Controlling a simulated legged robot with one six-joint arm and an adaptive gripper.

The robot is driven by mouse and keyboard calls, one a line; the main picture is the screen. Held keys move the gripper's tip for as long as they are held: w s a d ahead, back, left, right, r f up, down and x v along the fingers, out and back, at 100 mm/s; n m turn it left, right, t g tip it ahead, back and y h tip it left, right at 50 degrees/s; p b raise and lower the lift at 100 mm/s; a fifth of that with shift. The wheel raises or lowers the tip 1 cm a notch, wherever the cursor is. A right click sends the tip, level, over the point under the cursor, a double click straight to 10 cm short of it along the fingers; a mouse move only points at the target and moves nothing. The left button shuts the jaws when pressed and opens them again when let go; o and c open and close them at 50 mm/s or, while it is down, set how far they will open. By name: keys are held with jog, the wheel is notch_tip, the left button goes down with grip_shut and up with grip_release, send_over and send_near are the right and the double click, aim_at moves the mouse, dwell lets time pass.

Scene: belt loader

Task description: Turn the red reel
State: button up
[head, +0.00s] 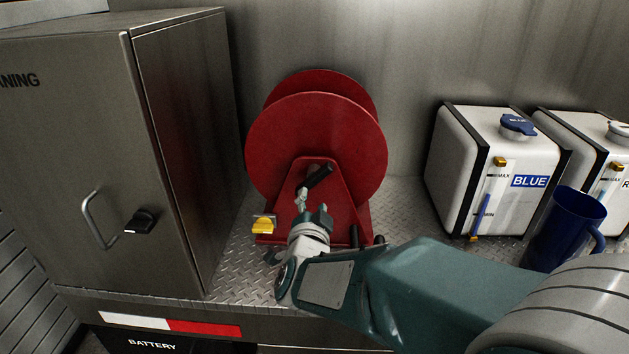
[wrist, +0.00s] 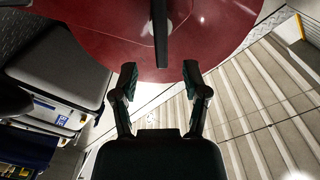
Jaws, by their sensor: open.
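The red reel (head: 285,135) stands upright on the metal deck against the back wall, on a red stand (head: 342,215). A black crank handle (head: 318,177) sticks out at its front. My gripper (head: 303,198) is in front of the reel, just below and left of the handle in the head view. In the wrist view the open, empty gripper (wrist: 158,72) has its fingers spread apart. The black handle (wrist: 160,35) lies ahead, roughly centred between them, with the red disc (wrist: 110,25) behind it. The handle's contact with the fingers cannot be seen.
A metal cabinet (head: 80,160) with a pull handle and black latch (head: 141,221) stands left. White tanks (head: 470,150) and a blue jug (head: 570,225) stand right, near my arm. A yellow knob (head: 263,225) sits at the stand's lower left.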

aim_at(314, 182)
jog(key=w, duration=0.8)
jog(key=shift+d, duration=0.1)
jog(key=shift+s, duration=0.1)
grip_shut()
